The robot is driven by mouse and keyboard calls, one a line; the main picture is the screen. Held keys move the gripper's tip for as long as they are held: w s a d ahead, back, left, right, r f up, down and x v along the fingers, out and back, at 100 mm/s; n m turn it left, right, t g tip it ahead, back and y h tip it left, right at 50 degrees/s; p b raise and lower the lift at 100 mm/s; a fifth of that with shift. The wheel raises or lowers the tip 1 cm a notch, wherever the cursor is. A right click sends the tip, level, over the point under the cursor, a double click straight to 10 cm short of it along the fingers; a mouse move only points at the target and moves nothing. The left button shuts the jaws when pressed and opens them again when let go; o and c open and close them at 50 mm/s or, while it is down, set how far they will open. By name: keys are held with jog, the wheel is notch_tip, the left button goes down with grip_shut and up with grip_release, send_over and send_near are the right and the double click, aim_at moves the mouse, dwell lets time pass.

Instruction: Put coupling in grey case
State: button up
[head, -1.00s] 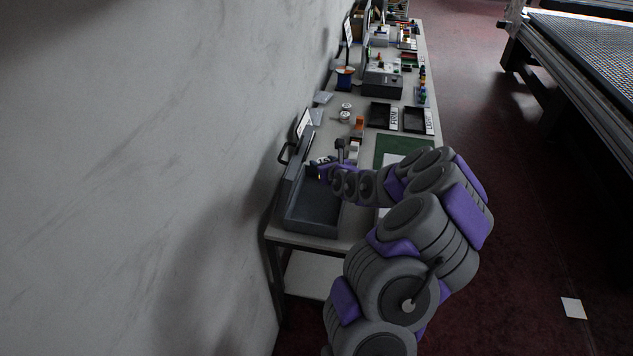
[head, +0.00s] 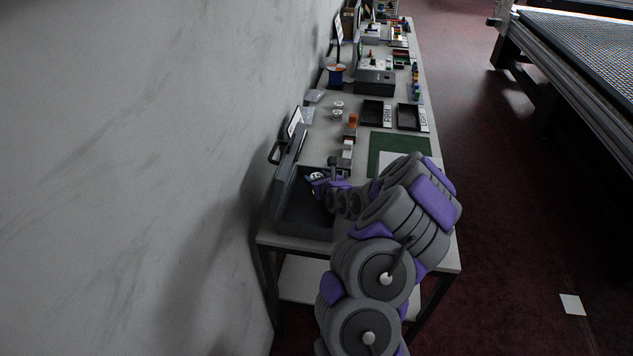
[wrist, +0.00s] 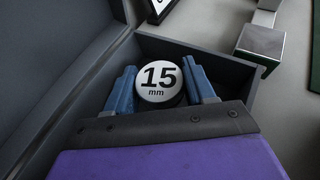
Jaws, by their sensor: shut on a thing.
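The coupling (wrist: 158,82) is a round piece with a white face marked "15 mm" and a dark body. It sits between the two blue fingers of my gripper (wrist: 160,88) in the wrist view, and the gripper is shut on it. The grey case (head: 303,232) stands open at the near left end of the table, its lid raised against the wall side. In the head view my gripper (head: 316,184) is at the far part of the case. In the wrist view the case wall (wrist: 205,50) lies just beyond the coupling. Whether the coupling touches the case floor cannot be told.
A green mat (head: 390,146) lies right of the case, partly behind my arm. Two black trays (head: 376,113) with white labels stand farther back. Small orange and white parts (head: 351,122) lie beyond the case. The wall borders the table's left side.

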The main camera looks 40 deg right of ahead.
jog(key=shift+a, duration=0.1)
jog(key=shift+a+p, duration=0.2)
jog(key=shift+p, duration=0.15)
jog(key=shift+f, duration=0.25)
jog(key=shift+d+f+p, duration=0.15)
jog(key=shift+f+p, duration=0.1)
jog(key=shift+p, duration=0.1)
jog(key=o, duration=1.1)
jog(key=shift+f, duration=0.15)
jog(key=shift+b, duration=0.35)
